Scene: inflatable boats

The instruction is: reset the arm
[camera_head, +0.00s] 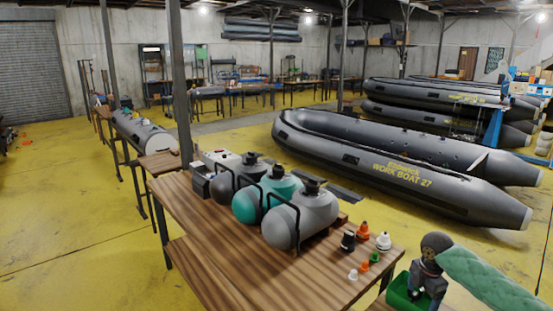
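My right arm, in a green quilted cover, comes in from the right edge of the head view. It ends at a dark rounded joint and a grey gripper (427,292) at the lower right. The gripper points down at a green bin (400,291), overlapping it in the picture. I cannot tell whether it is inside or above the bin, or whether its fingers are open or hold anything. My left arm and gripper are not in view.
A wooden table (215,268) holds several tanks, including a teal tank (266,197), and small orange, white, black and green fittings near its right end. Grey inflatable boats, one a work boat (400,160), lie behind. Yellow floor (70,190) is open at left.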

